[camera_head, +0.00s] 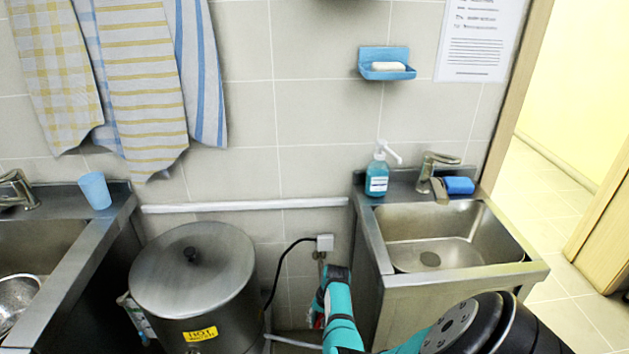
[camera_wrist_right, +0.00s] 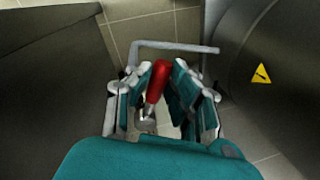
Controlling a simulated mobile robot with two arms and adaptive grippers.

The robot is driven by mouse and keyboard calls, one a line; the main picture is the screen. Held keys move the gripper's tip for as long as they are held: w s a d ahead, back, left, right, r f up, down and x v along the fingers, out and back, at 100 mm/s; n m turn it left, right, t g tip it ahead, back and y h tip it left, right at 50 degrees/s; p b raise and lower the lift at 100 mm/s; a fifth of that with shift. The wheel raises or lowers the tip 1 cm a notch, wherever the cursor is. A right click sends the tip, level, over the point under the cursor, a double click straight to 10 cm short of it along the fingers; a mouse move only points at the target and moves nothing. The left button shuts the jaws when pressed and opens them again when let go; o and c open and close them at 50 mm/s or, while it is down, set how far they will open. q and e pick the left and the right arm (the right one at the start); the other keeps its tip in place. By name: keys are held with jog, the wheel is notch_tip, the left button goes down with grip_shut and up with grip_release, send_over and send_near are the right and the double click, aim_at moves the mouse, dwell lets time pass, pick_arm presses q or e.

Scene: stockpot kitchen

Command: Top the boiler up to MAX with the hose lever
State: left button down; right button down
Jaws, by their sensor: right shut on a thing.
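The boiler (camera_head: 160,285) is a large steel pot with its lid on and a yellow HOT label (camera_head: 200,333). Its curved side (camera_wrist_right: 285,60) fills the right of the wrist view. No MAX mark or water level is visible. The red hose lever (camera_wrist_right: 157,82) stands between the fingers of my right gripper (camera_wrist_right: 160,98), which is shut on it. In the head view my right gripper (camera_head: 322,303) is low between the boiler and the right sink, and largely hides the lever. My left gripper is out of view.
The right sink (camera_head: 455,275) stands close beside my right arm, with a soap bottle (camera_head: 377,175) and blue sponge (camera_head: 459,186) on its rim. A black cord (camera_head: 275,280) runs from a wall outlet (camera_head: 325,242) beside the boiler. A left counter (camera_head: 90,250) holds a blue cup (camera_head: 95,190).

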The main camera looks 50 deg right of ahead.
jog(key=shift+s+d+n+p, duration=0.15)
jog(key=shift+s+n+p, duration=0.2)
jog(key=shift+n, duration=0.45)
jog(key=shift+s, duration=0.1)
jog(key=c, duration=1.2)
grip_release()
jog(key=shift+d+r, duration=0.1)
jog(key=shift+r, duration=0.05)
jog(key=r, duration=0.4)
jog(key=s+r, duration=0.1)
jog(key=r, duration=0.2)
jog(key=s+d+r, duration=0.1)
jog(key=r, duration=0.3)
jog(key=shift+r, duration=0.3)
